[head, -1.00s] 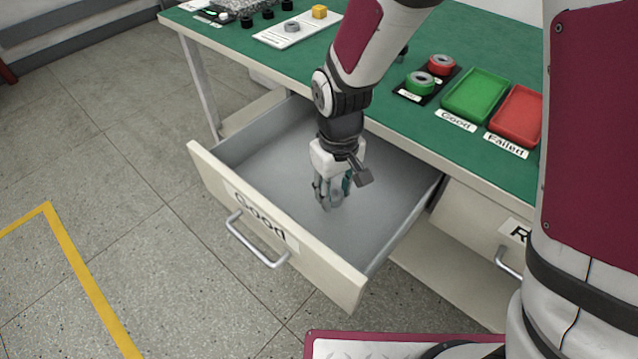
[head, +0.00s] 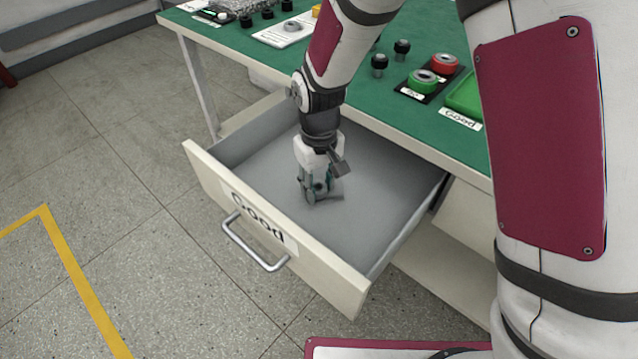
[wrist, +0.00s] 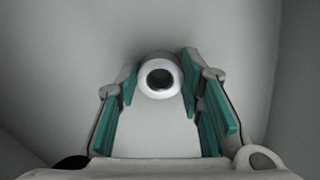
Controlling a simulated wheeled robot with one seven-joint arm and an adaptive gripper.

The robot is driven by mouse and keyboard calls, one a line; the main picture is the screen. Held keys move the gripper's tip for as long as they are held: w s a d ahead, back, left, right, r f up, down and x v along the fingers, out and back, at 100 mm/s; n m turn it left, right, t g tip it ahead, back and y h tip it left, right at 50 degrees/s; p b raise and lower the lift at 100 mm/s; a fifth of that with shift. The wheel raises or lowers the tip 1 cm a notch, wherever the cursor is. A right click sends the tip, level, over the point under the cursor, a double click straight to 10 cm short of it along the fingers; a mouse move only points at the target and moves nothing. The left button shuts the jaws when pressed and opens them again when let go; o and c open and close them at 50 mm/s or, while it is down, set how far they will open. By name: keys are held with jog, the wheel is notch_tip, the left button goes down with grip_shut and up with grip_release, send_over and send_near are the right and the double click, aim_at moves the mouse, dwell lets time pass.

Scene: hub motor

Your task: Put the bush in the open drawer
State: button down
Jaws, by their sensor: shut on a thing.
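The bush is a small pale ring with a dark hole, seen in the wrist view (wrist: 160,78) between the green-padded fingers. My gripper (wrist: 160,95) is shut on it. In the head view my gripper (head: 316,192) points down inside the open drawer (head: 385,205), low over the grey floor. I cannot tell whether the bush touches the drawer floor. The drawer front carries a "Good" label and a metal handle.
The green-topped table (head: 425,130) is above and behind the drawer. It carries black knobs, green and red round buttons (head: 445,63) and a green tray (head: 466,96). The drawer around my gripper is empty, with walls on its sides.

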jog(key=shift+f, duration=0.1)
jog(key=c, duration=1.1)
grip_release()
notch_tip(320, 180, up, 12)
jog(key=p, duration=0.3)
